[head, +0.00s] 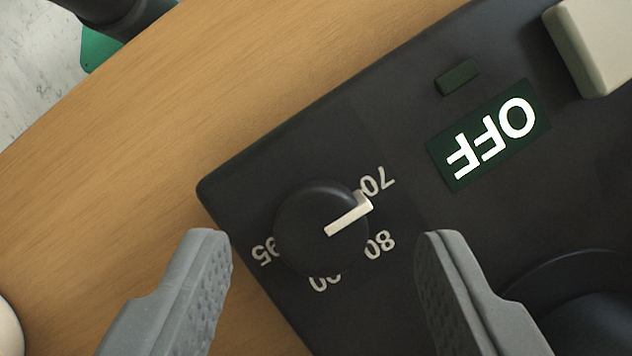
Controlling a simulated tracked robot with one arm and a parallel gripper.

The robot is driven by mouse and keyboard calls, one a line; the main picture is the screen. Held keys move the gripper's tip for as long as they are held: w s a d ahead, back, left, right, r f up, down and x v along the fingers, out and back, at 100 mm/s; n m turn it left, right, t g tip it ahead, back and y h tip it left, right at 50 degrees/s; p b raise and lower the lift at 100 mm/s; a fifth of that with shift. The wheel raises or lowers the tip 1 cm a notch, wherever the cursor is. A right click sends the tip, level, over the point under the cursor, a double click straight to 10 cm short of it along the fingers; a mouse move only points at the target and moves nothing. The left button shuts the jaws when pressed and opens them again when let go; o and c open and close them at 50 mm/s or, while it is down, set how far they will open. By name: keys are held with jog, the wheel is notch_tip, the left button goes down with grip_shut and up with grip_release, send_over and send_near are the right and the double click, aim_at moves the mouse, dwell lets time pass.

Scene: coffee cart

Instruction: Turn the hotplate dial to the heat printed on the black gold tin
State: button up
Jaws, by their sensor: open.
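The hotplate (400,130) is a black box lying at a slant on the wooden top, seen from above. Its round black dial (300,215) has a white pointer directed at the upper right, toward the 70 mark. Around the dial are 70, 80, 95 and a partly hidden number that looks like 90. A display (488,135) on the hotplate reads OFF, upside down in the picture. My gripper (325,240) is open, with one grey finger on each side of the dial, apparently touching nothing. The black gold tin is not recognisable in this view.
A beige block (595,40) is at the top right of the hotplate, and a dark round part (590,310) is at the lower right. Bare wooden top (150,130) lies to the left. A pale rounded thing (8,330) is cut off at the left edge.

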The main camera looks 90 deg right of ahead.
aim_at(321, 228)
jog(key=shift+x, duration=1.2)
jog(key=c, duration=1)
jog(key=shift+o, duration=0.2)
